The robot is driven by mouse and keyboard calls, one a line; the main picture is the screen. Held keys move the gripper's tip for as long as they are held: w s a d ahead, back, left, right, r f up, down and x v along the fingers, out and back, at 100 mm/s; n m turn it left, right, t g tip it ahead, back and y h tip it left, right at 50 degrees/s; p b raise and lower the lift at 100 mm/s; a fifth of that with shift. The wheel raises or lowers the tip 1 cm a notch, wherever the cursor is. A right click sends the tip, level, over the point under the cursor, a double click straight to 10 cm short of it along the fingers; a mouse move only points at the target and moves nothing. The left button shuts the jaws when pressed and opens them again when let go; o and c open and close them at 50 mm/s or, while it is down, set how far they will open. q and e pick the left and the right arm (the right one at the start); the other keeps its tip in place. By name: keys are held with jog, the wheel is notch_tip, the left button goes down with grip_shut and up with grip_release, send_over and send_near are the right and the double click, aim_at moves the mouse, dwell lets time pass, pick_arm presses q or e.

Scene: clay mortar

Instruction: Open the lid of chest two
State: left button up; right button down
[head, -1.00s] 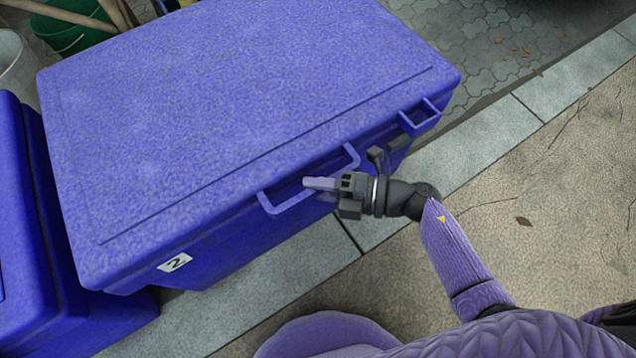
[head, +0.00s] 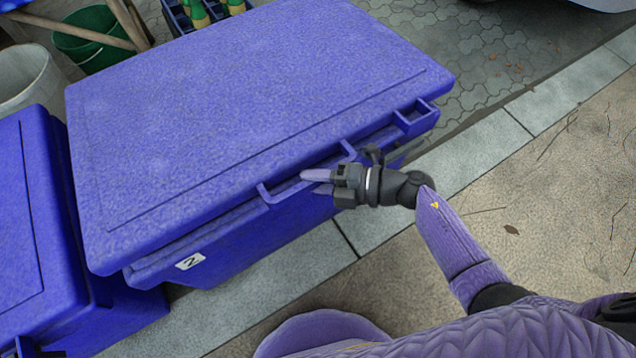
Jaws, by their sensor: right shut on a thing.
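Chest two (head: 235,245) is a blue box with a white "2" label (head: 190,261) on its front. Its broad textured lid (head: 250,110) stands slightly raised at the front, with the front edge apart from the body below. A blue U-shaped handle (head: 272,194) sticks out from the lid's front edge. My right gripper (head: 316,181) is at this handle and shut on it, with one finger above and one below. The fingers hide part of the handle. My left gripper is not in view.
Another blue chest (head: 25,220) stands close at the left. Behind are a green bucket (head: 92,42), a pale bucket (head: 25,80), wooden poles and a crate with green and yellow items (head: 208,12). The paving (head: 560,150) at the right is clear.

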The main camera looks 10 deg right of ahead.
pick_arm(q)
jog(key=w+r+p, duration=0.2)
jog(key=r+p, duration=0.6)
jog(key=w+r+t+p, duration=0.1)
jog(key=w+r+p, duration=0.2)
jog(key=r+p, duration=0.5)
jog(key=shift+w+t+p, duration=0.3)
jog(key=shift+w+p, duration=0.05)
jog(key=shift+p, duration=0.3)
pick_arm(e)
jog(key=w+a+r, duration=0.1)
jog(key=w+r, duration=0.2)
jog(key=r, duration=0.6)
jog(key=w+a+r+m+g+h, duration=0.1)
jog(key=w+r, duration=0.3)
jog(key=r, duration=0.5)
jog(key=w+a+r+m+g+h, duration=0.1)
jog(key=w+r, duration=0.3)
jog(key=r, duration=0.5)
jog(key=shift+a, duration=0.3)
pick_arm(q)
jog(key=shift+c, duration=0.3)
